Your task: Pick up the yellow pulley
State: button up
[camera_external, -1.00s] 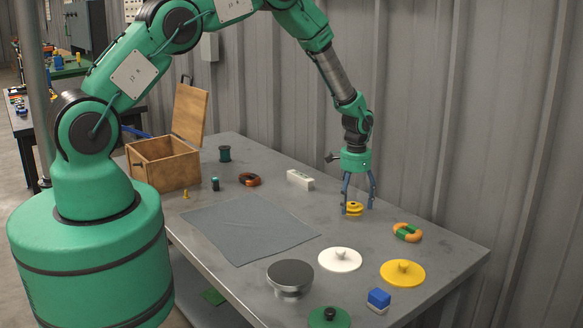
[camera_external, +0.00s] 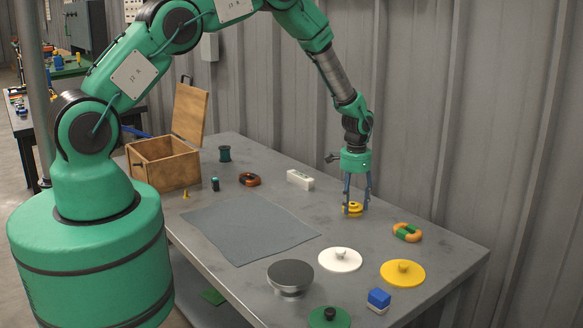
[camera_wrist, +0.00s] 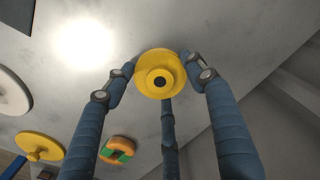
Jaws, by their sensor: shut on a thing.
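The yellow pulley (camera_external: 352,209) is a small stepped yellow disc at the right of the table, near the back edge.
An orange and green ring (camera_external: 407,232) lies right of the pulley. A white disc (camera_external: 340,260), a yellow disc (camera_external: 402,273) and a dark round stand (camera_external: 290,277) are nearer the front. A white block (camera_external: 300,180) lies to the left. The grey mat (camera_external: 250,229) is bare.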

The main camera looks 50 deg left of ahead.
aim_at(351, 204)
jog(key=shift+r, duration=0.15)
jog(key=shift+r, duration=0.55)
jog(key=shift+s+r, duration=0.2)
jog(key=shift+r, duration=0.4)
jog(key=shift+s+r, duration=0.15)
jog(key=shift+r, duration=0.4)
jog(key=s, duration=0.5)
jog(key=s+r, duration=0.1)
jog(key=s, duration=0.4)
jog(key=s+p, duration=0.1)
jog(key=s, duration=0.4)
jog(key=shift+s+r, duration=0.1)
jog(key=shift+r, duration=0.1)
